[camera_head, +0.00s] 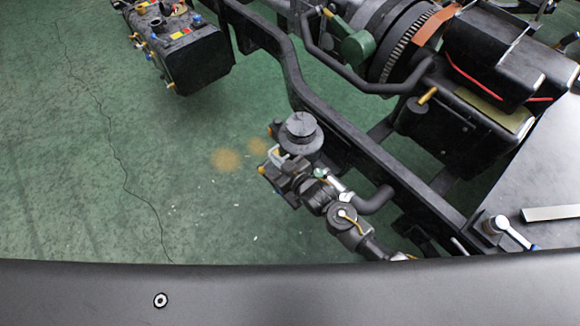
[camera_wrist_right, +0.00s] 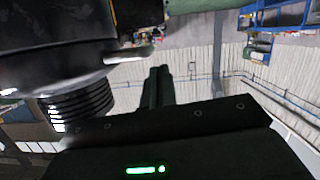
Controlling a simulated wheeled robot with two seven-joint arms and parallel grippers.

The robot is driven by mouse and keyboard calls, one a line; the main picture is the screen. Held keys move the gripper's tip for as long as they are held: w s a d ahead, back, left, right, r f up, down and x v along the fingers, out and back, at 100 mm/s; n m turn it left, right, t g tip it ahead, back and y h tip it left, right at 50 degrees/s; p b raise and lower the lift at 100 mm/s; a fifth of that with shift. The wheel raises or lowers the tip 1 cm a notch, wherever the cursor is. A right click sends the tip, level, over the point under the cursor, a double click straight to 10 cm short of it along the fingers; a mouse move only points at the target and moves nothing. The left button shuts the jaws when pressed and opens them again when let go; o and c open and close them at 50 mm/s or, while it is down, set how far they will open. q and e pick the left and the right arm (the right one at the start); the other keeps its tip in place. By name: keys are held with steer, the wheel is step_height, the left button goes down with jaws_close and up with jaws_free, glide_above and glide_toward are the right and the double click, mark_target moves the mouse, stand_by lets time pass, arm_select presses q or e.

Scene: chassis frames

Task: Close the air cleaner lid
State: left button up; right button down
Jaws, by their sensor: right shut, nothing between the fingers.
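My left gripper is not in view.
The frame rail (camera_head: 345,125) runs diagonally beside the canister. A large engine-like assembly (camera_head: 430,60) stands at the upper right. A dark tank with yellow fittings (camera_head: 195,55) is at the upper left. The green floor (camera_head: 90,170) at the left is clear.

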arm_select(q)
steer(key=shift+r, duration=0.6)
arm_select(e)
steer(key=s+d+r, duration=0.5)
steer(key=s, duration=0.3)
steer(key=shift+d, duration=0.25)
